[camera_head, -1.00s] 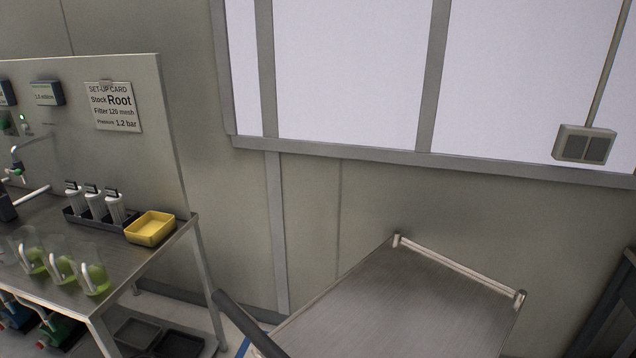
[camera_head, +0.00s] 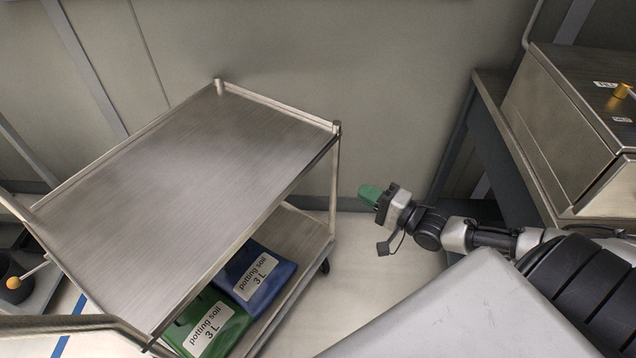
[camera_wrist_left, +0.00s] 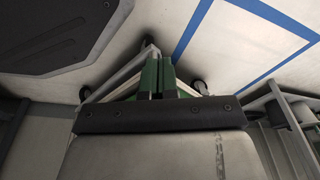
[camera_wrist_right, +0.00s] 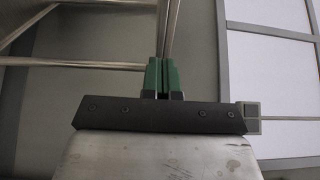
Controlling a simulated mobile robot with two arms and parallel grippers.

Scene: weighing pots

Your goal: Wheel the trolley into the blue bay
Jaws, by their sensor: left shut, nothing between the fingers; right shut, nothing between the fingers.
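The steel trolley (camera_head: 185,170) stands near the back wall in the head view. Its lower shelf carries a green bag (camera_head: 212,325) and a blue bag (camera_head: 258,278), both labelled potting soil. Blue floor tape (camera_head: 62,342) shows left of the trolley's near end; blue lines (camera_wrist_left: 195,25) also show in the left wrist view. My right gripper (camera_head: 368,193) is shut and empty, to the right of the trolley and apart from it. My left gripper (camera_wrist_left: 157,68) is shut and empty in its wrist view, with castors and tubing beyond; it is not seen in the head view.
A bench with a steel box (camera_head: 570,130) stands on the right, beyond my right arm. The back wall (camera_head: 400,80) is close behind the trolley. Pale floor (camera_head: 365,245) is clear between trolley and bench.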

